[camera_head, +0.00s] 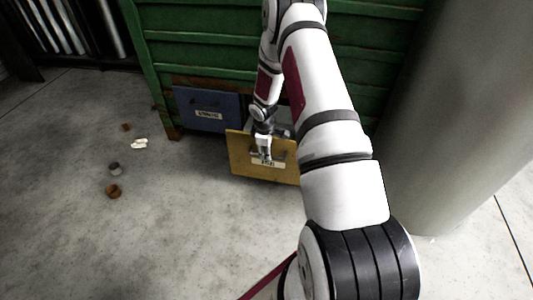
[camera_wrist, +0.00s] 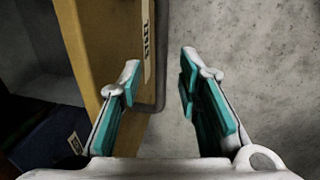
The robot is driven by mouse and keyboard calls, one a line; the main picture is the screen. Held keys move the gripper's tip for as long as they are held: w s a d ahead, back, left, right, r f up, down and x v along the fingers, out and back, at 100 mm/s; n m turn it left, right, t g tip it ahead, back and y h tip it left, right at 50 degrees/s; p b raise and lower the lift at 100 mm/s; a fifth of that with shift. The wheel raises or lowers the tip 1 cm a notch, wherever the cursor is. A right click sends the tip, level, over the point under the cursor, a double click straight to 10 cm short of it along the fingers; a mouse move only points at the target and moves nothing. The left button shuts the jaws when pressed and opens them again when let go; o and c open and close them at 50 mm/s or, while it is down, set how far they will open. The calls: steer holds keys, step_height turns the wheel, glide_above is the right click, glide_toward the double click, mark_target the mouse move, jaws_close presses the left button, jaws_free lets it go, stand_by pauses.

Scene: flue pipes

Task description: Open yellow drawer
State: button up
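The yellow drawer front (camera_head: 240,155) stands out from the green cabinet, with part of the drawer's grey inside visible behind it. It carries a pale label. In the wrist view, the yellow front (camera_wrist: 92,45) runs along the left, with its grey bar handle (camera_wrist: 161,50) beside the label. My gripper (camera_head: 264,155) is at the front in the head view. In the wrist view, my gripper (camera_wrist: 158,85) is open, and the handle appears between its two teal-padded fingers. No finger is visibly closed on the handle; exact contact cannot be told.
A blue drawer (camera_head: 207,108) is to the left in the green cabinet (camera_head: 205,55). A thick grey column (camera_head: 450,110) stands at the right. Small debris, including a rusty piece (camera_head: 113,191), lies on the left floor. The floor in front is mostly clear.

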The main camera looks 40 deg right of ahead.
step_height(320, 180, up, 10)
steer(key=s+a, duration=0.1)
steer(key=shift+a+f, duration=0.15)
steer(key=shift+a, duration=0.1)
steer(key=shift+s, duration=0.1)
stand_by(0.3)
steer(key=s+a+r+m, duration=0.1)
steer(key=s+a+r, duration=0.3)
steer(key=r, duration=0.4)
steer(key=s+a+r+m+g+h, duration=0.15)
steer(key=s+a+r, duration=0.25)
steer(key=r, duration=0.5)
steer(key=s+a+r+m+t+y, duration=0.1)
steer(key=s+a+r+m, duration=0.2)
steer(key=r, duration=0.5)
steer(key=s+a+r+m+y, duration=0.1)
steer(key=s+a+r, duration=0.3)
steer(key=s, duration=0.5)
steer(key=s+a+r+m+y, duration=0.1)
steer(key=s+a, duration=0.5)
steer(key=s, duration=0.3)
steer(key=s+a+r+m, duration=0.1)
steer(key=s+a+r, duration=0.3)
steer(key=s, duration=0.5)
step_height(320, 180, up, 32)
steer(key=t+p, duration=0.3)
steer(key=p, duration=2.9)
steer(key=shift+w+r+n, duration=0.15)
steer(key=shift+n, duration=0.3)
